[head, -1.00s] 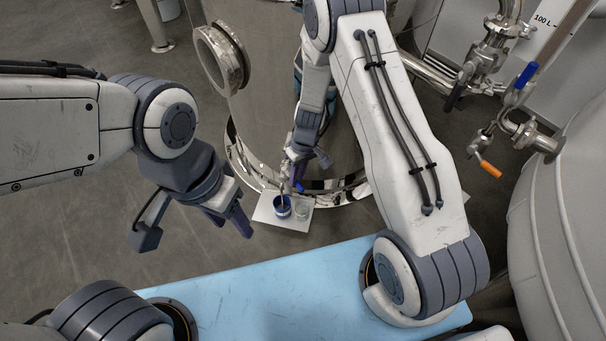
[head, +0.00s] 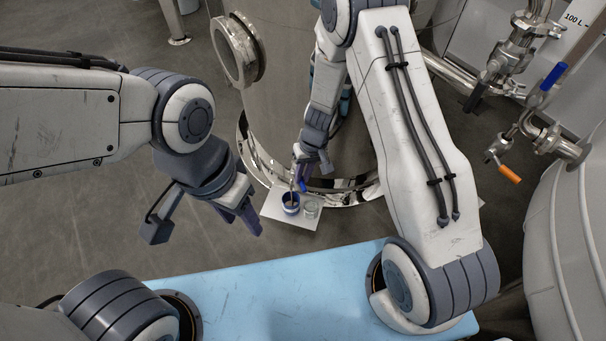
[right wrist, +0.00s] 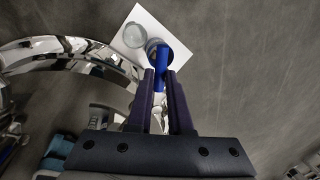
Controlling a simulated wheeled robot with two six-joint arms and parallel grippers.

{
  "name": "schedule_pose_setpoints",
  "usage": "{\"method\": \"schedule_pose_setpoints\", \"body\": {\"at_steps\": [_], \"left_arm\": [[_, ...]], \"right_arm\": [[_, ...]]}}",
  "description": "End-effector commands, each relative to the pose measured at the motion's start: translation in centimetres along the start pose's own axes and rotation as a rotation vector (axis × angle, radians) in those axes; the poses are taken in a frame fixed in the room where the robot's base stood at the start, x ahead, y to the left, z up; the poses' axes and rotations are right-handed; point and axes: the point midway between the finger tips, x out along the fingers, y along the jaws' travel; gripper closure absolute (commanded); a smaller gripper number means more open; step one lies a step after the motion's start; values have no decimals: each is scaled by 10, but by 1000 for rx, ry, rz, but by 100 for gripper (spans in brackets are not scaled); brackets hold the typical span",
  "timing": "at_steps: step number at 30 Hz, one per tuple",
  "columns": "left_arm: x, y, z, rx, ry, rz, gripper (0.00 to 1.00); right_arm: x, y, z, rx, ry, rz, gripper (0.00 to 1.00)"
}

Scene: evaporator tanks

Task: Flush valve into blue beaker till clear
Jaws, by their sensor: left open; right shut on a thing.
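The blue beaker (head: 291,207) stands on a white sheet at the foot of the steel tank. A thin brownish streak shows at its mouth; I cannot tell whether it is flowing liquid or how clear it is. My right gripper (head: 299,181) is above the beaker, shut on the blue valve handle (right wrist: 161,62), which shows between its fingers in the right wrist view. The valve body is mostly hidden by the gripper. In that view, the handle partly covers the beaker (right wrist: 152,45). My left gripper (head: 241,224) is open and empty, left of the sheet.
A clear glass beaker (head: 312,208) stands right beside the blue one on the white sheet (head: 272,208). The steel tank (head: 282,90) rises close behind. Pipes with a blue handle (head: 552,76) and an orange handle (head: 509,173) are at the right. Grey floor at left is free.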

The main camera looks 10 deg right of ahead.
Motion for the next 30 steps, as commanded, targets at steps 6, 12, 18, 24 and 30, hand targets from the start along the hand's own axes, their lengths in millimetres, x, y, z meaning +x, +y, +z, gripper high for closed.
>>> {"method": "schedule_pose_setpoints", "body": {"at_steps": [6, 12, 18, 24, 30], "left_arm": [[0, 0, 0, 0, 0, 0, 50], [0, 0, 0, 0, 0, 0, 50], [-13, 1, -1, 0, 0, 0, 50], [-36, 3, -2, 0, 0, 0, 50], [-50, 4, -3, 0, 0, 0, 50]], "right_arm": [[-1, 0, -1, -1, 3, 1, 52], [-1, 0, -1, -2, 1, 1, 52], [-21, -1, -1, -2, 3, 1, 52], [-64, -1, -2, -2, 5, 1, 52], [-94, -1, -1, -1, 4, 1, 52]]}}
